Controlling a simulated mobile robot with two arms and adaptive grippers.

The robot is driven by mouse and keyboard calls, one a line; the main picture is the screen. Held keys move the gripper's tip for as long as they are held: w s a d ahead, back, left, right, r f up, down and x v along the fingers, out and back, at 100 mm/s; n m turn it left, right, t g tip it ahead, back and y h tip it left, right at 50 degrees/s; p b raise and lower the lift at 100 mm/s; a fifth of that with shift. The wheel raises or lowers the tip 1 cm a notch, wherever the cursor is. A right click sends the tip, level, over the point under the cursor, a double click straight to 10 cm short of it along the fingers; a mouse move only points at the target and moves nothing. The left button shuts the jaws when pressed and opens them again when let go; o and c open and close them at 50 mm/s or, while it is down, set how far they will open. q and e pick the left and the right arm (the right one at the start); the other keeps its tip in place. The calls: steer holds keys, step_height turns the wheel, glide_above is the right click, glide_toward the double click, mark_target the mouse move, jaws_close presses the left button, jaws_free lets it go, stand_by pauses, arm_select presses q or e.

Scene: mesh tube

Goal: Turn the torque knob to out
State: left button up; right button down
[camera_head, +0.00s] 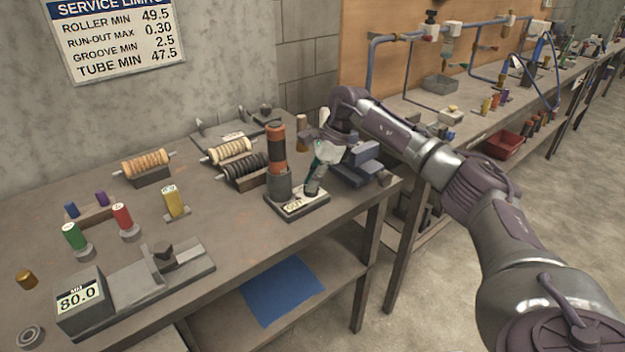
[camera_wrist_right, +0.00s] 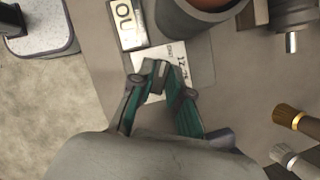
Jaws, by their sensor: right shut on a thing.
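The small fixture (camera_head: 318,208) stands near the front right edge of the bench, with a white label (camera_head: 293,207) reading "OUT" on its front. A dark cup (camera_head: 279,186) on it holds an upright orange and black roller (camera_head: 276,150). My right gripper (camera_head: 312,190) reaches down onto the fixture just right of the cup. In the right wrist view the gripper (camera_wrist_right: 163,78) is shut on the torque knob, which is mostly hidden by the fingers. My left gripper is not in view.
Ribbed rollers (camera_head: 144,162) on stands lie behind and left. Coloured cylinders (camera_head: 122,217) and a gauge (camera_head: 80,301) reading 80.0 stand at left. Blue-grey blocks (camera_head: 362,160) sit close right of my right gripper. Brushes (camera_wrist_right: 300,122) show in the right wrist view.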

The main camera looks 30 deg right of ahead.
steer(key=c, duration=1.1)
jaws_free()
steer(key=shift+d+r, duration=0.1)
steer(key=shift+r, duration=0.15)
steer(key=v, duration=1.1)
steer(key=shift+s+d+r, duration=0.1)
steer(key=shift+r, duration=0.15)
steer(key=shift+f, duration=0.1)
